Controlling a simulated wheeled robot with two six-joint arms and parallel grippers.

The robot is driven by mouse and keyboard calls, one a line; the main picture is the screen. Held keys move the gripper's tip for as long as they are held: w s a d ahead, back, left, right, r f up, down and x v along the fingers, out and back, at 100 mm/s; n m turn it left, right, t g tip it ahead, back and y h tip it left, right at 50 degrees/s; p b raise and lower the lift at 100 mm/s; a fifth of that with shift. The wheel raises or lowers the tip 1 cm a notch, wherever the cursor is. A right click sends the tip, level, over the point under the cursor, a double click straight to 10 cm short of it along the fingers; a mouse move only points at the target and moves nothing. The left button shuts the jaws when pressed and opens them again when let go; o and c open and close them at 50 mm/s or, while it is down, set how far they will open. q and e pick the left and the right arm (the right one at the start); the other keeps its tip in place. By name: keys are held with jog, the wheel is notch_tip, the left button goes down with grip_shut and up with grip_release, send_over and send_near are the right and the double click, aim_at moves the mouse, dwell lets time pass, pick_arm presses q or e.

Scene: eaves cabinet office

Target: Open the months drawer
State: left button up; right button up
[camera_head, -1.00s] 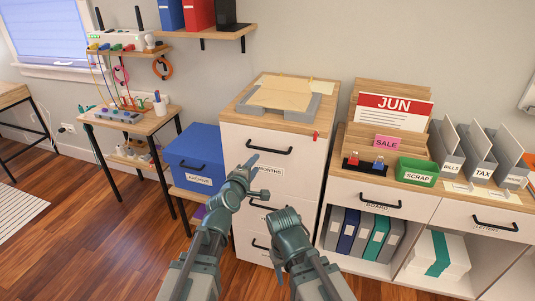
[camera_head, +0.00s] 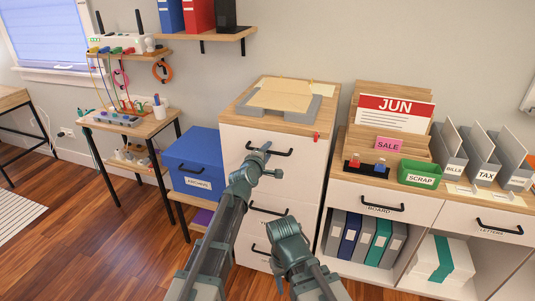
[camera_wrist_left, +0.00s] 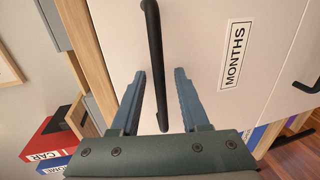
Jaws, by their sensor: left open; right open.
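The months drawer (camera_head: 302,172) is the top drawer of the white cabinet. It is shut, with a black bar handle (camera_head: 284,153). In the left wrist view its front (camera_wrist_left: 195,40) bears a MONTHS label (camera_wrist_left: 235,54). My left gripper (camera_head: 262,153) is open at the handle and hides part of it and the label in the head view. In the left wrist view the handle (camera_wrist_left: 153,45) runs between the two spread fingers (camera_wrist_left: 160,85), with a gap on each side. My right gripper (camera_head: 278,270) is low in front of the lower drawers, empty, its fingers barely visible.
A grey tray with paper (camera_head: 283,98) sits on the cabinet top. A blue archive box (camera_head: 195,160) stands left of the cabinet. A desk unit with a board drawer (camera_head: 385,203) stands close on the right. Open wooden floor (camera_head: 100,235) lies to the left.

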pick_arm(q)
jog(key=shift+w, duration=0.15)
grip_shut()
dwell(1.4)
